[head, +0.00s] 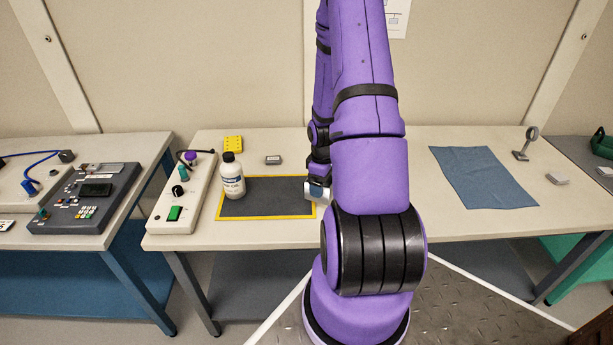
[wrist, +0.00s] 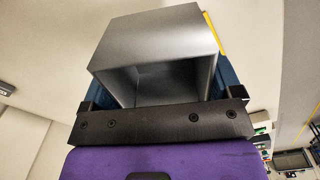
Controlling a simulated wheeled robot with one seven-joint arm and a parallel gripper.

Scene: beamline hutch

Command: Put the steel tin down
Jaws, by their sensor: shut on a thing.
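The steel tin (wrist: 160,45) is a grey, box-shaped metal thing in the wrist view, with an open, hollow side facing the camera. My gripper (wrist: 158,92) is shut on it, with a blue finger at each side. In the head view my gripper (head: 318,188) is low over the right end of a dark mat with a yellow border (head: 262,217). My arm hides most of the tin there. I cannot tell whether the tin touches the mat.
A white bottle with a dark cap (head: 232,177) stands at the mat's left end. A control box with a green button (head: 178,205) is left of it. A yellow block (head: 233,143) and a small grey block (head: 273,160) lie behind. A blue cloth (head: 482,176) lies right of my arm.

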